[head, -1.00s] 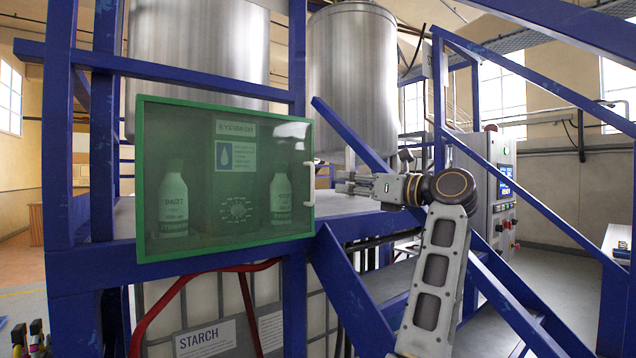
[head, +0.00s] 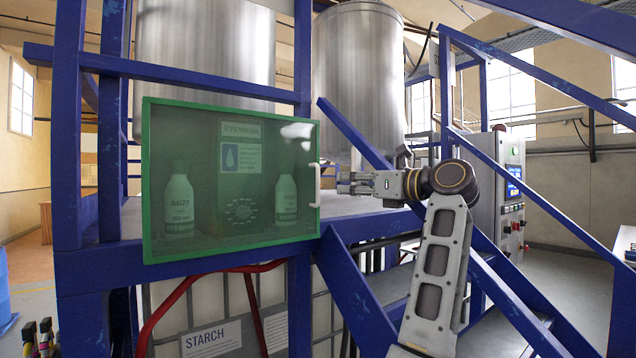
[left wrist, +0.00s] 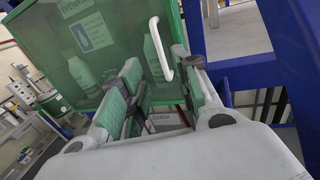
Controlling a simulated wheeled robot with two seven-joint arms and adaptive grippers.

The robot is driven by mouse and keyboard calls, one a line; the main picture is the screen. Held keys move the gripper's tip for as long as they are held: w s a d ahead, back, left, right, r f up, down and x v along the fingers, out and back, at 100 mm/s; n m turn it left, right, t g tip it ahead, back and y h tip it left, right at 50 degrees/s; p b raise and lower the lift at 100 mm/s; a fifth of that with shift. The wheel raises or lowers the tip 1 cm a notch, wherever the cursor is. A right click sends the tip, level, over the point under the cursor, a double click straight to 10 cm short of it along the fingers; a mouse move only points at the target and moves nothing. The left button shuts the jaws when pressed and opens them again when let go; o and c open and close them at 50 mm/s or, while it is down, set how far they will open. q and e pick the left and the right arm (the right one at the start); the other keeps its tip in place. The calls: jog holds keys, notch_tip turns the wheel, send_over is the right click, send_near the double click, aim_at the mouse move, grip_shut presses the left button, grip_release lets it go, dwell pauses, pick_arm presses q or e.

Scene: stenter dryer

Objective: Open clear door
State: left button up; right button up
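The clear door (head: 220,215) is a green-framed see-through panel on an eyewash cabinet, and it is shut. Its white handle (head: 315,185) is an upright bar on the right edge. Through the door I see white bottles and an eyewash sign. My left gripper (head: 346,183) is just right of the handle and apart from it, pointing left at it. In the left wrist view the gripper (left wrist: 158,85) is open and empty, its two fingers spread. The handle (left wrist: 160,50) shows beyond the fingertips, between them and nearer the right finger. My right gripper is not in view.
Blue frame posts and rails (head: 303,60) surround the cabinet. Sloping blue stair rails (head: 365,145) run close behind my left arm. Metal tanks (head: 358,80) stand behind. A control panel (head: 512,185) stands at the right. The space in front of the door looks clear.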

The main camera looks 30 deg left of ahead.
aim_at(318, 200)
pick_arm(q)
jog(key=a+p, duration=0.1)
jog(key=a, duration=0.2)
jog(key=w+a, duration=0.1)
jog(key=a, duration=0.3)
jog(key=w+a+p, duration=0.1)
jog(key=a, duration=0.3)
jog(key=shift+w+a+p, duration=0.15)
jog(key=shift+p, duration=0.15)
grip_shut()
